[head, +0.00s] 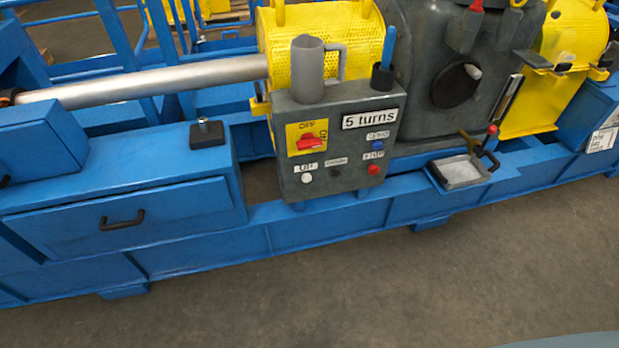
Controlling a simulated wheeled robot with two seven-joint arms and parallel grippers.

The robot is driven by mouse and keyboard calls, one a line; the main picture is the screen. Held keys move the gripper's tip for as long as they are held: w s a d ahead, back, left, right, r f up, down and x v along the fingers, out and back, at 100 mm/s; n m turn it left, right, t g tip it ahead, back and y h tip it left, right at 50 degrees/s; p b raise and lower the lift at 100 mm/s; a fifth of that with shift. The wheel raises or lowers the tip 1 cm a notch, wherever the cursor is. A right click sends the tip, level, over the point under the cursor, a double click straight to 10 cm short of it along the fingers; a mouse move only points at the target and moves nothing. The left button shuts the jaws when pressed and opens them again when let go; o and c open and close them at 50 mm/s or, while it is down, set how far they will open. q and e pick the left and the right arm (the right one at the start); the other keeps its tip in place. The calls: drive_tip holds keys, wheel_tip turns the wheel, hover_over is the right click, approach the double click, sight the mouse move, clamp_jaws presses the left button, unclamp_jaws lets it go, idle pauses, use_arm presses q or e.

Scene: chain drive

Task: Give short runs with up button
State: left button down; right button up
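A grey control box (341,142) is mounted on the front of the blue machine. At its lower left is a white round button (306,178) under a small label (308,167) that seems to read UP. To the right are a dark button (336,172), a red button (374,169) and a blue button (377,146). A red rotary switch (309,142) sits on a yellow plate with OFF above it. A sign (370,119) reads "5 turns". Neither gripper is in view, and nothing covers the buttons.
A grey mug (308,70) and a dark cup holding a blue-handled tool (385,70) stand on the box. A blue drawer (125,220) is at left, below a long metal shaft (150,80). A small tray (459,171) is at right. The floor in front is clear.

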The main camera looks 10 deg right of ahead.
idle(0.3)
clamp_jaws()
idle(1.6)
